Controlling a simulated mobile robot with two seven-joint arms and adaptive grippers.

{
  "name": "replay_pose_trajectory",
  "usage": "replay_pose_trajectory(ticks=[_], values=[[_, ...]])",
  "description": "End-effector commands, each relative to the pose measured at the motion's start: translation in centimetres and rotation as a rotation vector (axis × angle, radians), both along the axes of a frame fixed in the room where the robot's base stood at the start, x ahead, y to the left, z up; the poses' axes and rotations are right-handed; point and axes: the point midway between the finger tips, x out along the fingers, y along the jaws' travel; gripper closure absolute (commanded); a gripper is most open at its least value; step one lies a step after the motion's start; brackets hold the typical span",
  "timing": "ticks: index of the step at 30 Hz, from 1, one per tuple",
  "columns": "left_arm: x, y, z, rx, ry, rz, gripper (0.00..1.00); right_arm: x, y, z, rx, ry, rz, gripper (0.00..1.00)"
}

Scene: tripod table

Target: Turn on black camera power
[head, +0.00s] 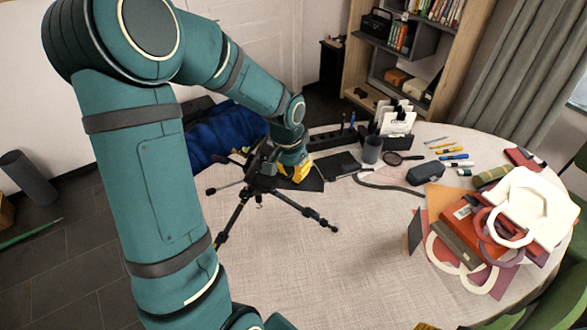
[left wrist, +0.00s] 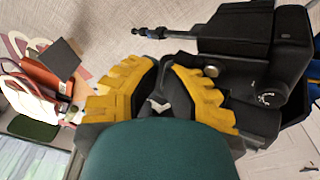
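The black camera (head: 262,178) sits on a black tripod (head: 290,204) at the left part of the round table; my left arm partly hides it in the head view. In the left wrist view the black camera (left wrist: 255,45) fills the upper right, with a small marked dial (left wrist: 268,98) on its body. My left gripper (head: 300,172) is close beside the camera. Only a yellow sliver, probably my right gripper (head: 427,326), shows at the bottom edge.
The table (head: 330,265) is clear in front of the tripod. Behind stand a black organizer (head: 395,122) and a dark cup (head: 372,150). A dark case (head: 426,174), pens and a magnifier lie right of them. A pile of books and a white bag (head: 530,205) covers the right side.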

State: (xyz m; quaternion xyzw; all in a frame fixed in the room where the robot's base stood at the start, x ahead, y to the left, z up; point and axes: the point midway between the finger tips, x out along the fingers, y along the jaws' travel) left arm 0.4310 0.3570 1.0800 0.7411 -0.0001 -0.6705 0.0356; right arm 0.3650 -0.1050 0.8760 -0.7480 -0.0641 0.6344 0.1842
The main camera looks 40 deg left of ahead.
Motion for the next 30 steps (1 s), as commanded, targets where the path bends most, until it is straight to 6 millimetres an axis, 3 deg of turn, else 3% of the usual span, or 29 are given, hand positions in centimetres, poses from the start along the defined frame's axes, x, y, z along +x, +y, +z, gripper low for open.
replay_pose_trajectory(ticks=[20, 30], values=[[-0.2, -0.2, 0.0, -0.004, 0.006, -0.014, 1.00, 0.0, 0.0, 0.0, 0.000, 0.000, 0.000, 0.53], [-0.8, -1.2, -0.4, -0.004, 0.005, -0.014, 1.00, 0.0, 0.0, -0.7, 0.000, 0.000, 0.000, 0.53]])
